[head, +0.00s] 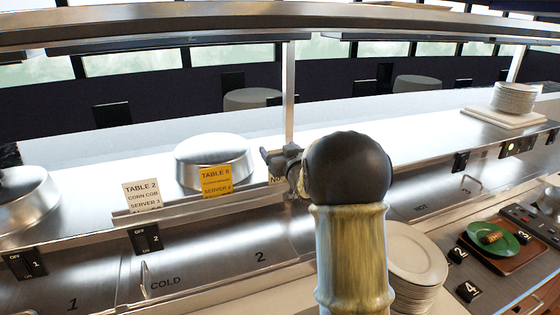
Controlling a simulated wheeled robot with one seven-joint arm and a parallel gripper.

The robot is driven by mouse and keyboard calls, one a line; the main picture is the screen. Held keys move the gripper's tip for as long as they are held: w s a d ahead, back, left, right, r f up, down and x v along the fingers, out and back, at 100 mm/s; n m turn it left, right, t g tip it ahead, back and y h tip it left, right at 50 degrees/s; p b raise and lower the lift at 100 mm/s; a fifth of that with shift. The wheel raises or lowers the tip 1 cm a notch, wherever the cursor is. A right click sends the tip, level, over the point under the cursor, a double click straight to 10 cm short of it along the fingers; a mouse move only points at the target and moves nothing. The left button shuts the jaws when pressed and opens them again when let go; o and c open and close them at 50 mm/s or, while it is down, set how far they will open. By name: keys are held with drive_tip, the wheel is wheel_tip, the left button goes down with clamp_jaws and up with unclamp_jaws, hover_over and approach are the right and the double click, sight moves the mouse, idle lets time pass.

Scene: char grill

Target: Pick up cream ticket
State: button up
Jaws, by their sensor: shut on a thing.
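My gripper (285,160) is at the ticket rail (165,214), seen from behind and partly hidden by my own wrist. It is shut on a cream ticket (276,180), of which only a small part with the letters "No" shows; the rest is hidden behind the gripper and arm. Left of it, an orange ticket (215,182) reading "TABLE 8" stands upright on the rail. Further left, a pale cream ticket (142,195) reading "TABLE 2, CORN COB, SERVER 3" also stands there, apart from my gripper.
A metal dome (212,160) stands behind the tickets, and another dome (25,197) is at far left. A plate stack (412,255) is right of my arm. A green plate (490,240) with food lies on a brown tray. A metal post (289,90) rises behind my gripper.

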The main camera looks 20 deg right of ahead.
wheel_tip(320, 180, up, 8)
drive_tip(key=b, duration=0.1)
idle(1.8)
